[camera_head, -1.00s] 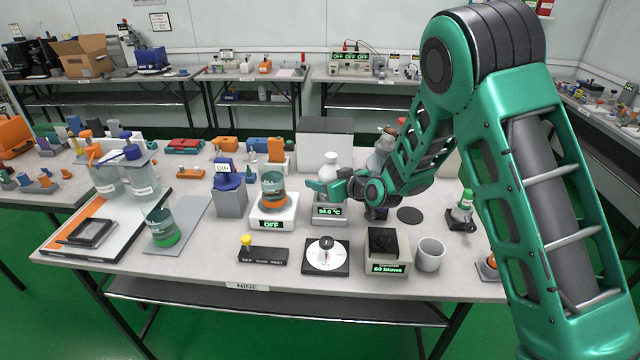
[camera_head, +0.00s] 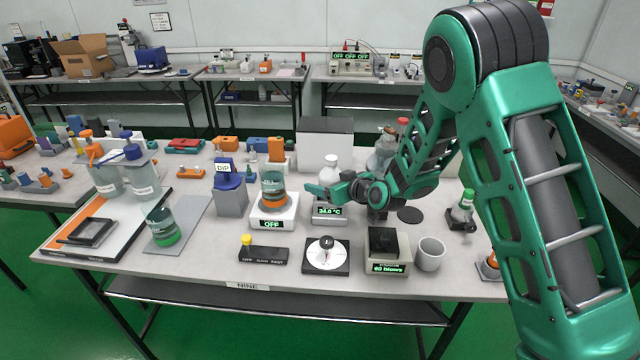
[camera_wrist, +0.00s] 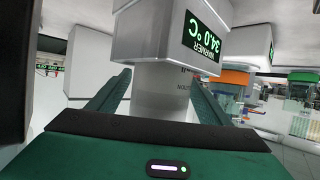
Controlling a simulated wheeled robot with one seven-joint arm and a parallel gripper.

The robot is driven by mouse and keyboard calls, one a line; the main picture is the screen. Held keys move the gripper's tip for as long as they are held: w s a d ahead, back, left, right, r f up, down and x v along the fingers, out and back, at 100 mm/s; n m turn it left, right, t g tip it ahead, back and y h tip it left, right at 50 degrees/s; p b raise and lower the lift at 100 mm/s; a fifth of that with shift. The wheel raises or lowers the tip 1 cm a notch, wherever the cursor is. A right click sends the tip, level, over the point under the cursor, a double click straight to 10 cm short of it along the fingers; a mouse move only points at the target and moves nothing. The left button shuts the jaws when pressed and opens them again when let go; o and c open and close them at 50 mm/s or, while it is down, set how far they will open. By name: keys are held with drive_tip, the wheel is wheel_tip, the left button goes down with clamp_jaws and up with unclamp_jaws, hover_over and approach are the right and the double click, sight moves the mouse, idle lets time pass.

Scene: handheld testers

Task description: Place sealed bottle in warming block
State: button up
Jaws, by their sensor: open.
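The warming block (camera_head: 330,216) is a grey box on the middle of the bench, with a green display reading about 34 °C. In the wrist view the same block (camera_wrist: 150,38) appears upside down, with WARMER on its display. A white-capped pale bottle (camera_head: 331,163) stands upright at the block, its lower part hidden by my gripper in the head view. In the wrist view the bottle body (camera_wrist: 160,98) lies between my fingers and meets the block. My gripper (camera_head: 318,191) is open around the bottle; it also shows in the wrist view (camera_wrist: 160,85).
A stirrer marked OFF (camera_head: 274,213) with a beaker stands close left of the block. In front are a dial plate (camera_head: 326,258), a boxed tester (camera_head: 387,252) and a white cup (camera_head: 430,255). A wash bottle (camera_head: 382,155) stands behind my wrist. A dark disc (camera_head: 410,215) lies right.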

drive_tip(key=v, duration=1.1)
drive_tip(key=shift+a, duration=0.1)
